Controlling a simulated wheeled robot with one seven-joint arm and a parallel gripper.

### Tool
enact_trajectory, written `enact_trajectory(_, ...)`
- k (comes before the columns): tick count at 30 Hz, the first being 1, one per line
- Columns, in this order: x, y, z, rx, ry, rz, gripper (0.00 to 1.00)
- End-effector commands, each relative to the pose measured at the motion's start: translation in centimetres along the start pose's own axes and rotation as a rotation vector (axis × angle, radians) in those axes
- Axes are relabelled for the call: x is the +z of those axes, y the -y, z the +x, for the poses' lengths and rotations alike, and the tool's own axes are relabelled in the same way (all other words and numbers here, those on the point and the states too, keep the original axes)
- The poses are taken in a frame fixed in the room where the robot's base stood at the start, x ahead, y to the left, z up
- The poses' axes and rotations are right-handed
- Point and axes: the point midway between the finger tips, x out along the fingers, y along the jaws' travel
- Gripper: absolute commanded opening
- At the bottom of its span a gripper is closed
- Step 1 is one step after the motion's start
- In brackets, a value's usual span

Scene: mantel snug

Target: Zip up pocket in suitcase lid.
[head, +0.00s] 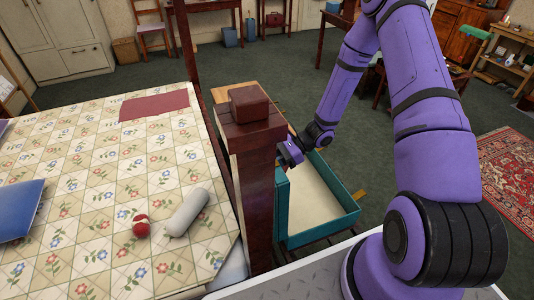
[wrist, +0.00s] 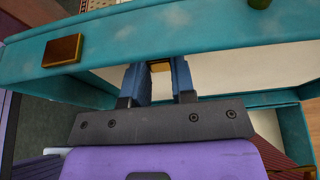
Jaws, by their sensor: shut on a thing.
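The open suitcase (head: 352,213) is teal with a pale cream inside. It lies beyond the dark bedpost in the head view. Its raised teal lid (head: 282,203) is at the left, partly hidden by the post. My gripper (wrist: 159,80) reaches in at the teal edge (wrist: 200,38). Its blue fingers are shut on a small gold-coloured tab (wrist: 160,67), which looks like the zip pull. The pocket and the line of its zip cannot be made out. In the head view the fingertips are hidden behind the post and lid.
A dark wooden bedpost (head: 252,165) stands close left of my gripper. A bed with a flowered quilt (head: 95,190) fills the left, with a red ball (head: 141,225) and a grey roll (head: 187,212) on it. A brass latch (wrist: 63,50) sits on the teal edge. Open carpet lies behind.

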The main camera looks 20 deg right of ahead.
Motion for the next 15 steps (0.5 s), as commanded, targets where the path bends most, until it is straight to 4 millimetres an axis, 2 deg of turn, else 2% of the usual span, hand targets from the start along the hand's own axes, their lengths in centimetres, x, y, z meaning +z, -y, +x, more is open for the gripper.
enact_trajectory(3, 0.0, -2.3, -0.1, -0.001, 0.000, 0.004, 0.00)
enact_trajectory(6, 0.0, -3.6, -0.1, -0.001, 0.000, 0.003, 0.00)
enact_trajectory(15, 0.0, -5.1, 0.0, 0.000, -0.001, 0.000, 0.00)
